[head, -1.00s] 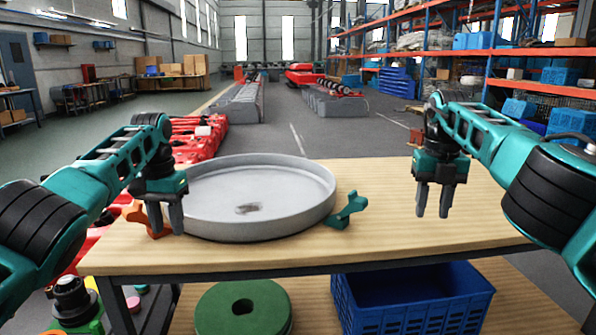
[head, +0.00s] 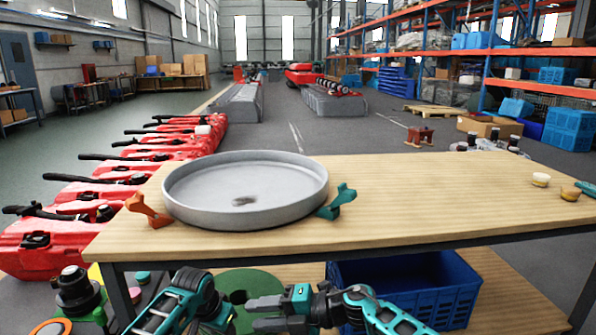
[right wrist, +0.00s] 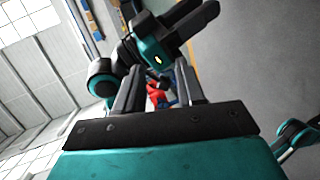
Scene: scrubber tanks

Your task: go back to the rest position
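My right gripper (head: 256,314) is low in front of the table, its fingers pointing left, apart and empty. Its two parted fingers also show in the right wrist view (right wrist: 157,90). My left arm is folded low in front of the table to the left of it. The left gripper is mostly out of sight at the bottom of the head view. In the right wrist view the left gripper (right wrist: 188,20) shows dark fingers that look apart, with nothing between them. Both arms are clear of the tabletop.
A round grey tray (head: 290,212) lies on the wooden table (head: 420,205), between an orange piece (head: 148,211) and a green piece (head: 338,201). Below are a blue crate (head: 420,290) and a green disc (head: 250,283). Red machines (head: 60,235) stand at left.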

